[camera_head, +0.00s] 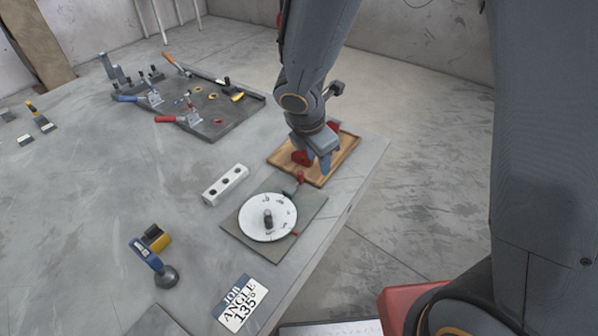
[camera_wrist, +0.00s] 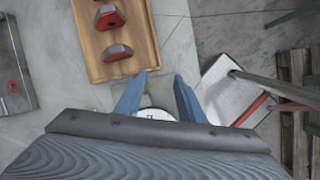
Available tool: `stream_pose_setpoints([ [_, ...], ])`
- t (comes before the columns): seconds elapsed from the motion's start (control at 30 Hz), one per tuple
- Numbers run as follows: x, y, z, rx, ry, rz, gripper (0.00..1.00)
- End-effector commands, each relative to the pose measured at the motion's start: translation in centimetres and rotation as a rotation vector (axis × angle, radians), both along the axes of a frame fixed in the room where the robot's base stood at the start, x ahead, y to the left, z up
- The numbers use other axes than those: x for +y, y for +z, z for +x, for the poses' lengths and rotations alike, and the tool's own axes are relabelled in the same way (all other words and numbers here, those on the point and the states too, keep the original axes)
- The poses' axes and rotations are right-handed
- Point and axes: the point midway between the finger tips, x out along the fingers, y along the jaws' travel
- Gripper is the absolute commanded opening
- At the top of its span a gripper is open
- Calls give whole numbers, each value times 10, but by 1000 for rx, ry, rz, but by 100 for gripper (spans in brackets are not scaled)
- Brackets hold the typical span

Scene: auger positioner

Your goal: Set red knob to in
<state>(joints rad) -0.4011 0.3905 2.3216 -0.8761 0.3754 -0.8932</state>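The red knob (camera_head: 300,177) sits at the far end of a short rod on the dial fixture. The fixture has a grey square plate (camera_head: 240,236) and a white round dial (camera_head: 254,222) with a dark centre post. My gripper (camera_head: 314,166) hangs just beyond the knob, over the near part of the wooden tray. In the wrist view my gripper (camera_wrist: 158,92) has its two blue fingers wide apart, with nothing seen between the tips. A part of the white dial (camera_wrist: 155,113) shows between the fingers. I cannot make out the red knob in the wrist view.
The wooden tray (camera_head: 347,157) holds red blocks (camera_wrist: 117,52) close to my gripper. A white block with holes (camera_head: 226,185) stands left of the dial. A blue-and-yellow clamp (camera_head: 147,255) and a "JOB ANGLE 135°" sign (camera_head: 240,304) lie nearer. A dark tool tray (camera_head: 215,125) is farther left.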

Motion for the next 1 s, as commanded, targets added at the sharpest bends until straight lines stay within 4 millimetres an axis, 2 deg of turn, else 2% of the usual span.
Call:
stream_pose_setpoints([
  [0.03,17,-8,5,12,151,-42,36],
  [0.1,33,-15,11,21,326,-92,36],
  [0.27,52,-24,19,31,526,-153,36],
  [0.7,43,-80,39,33,543,-158,36],
  [1.0,41,-94,45,30,540,-156,36],
])
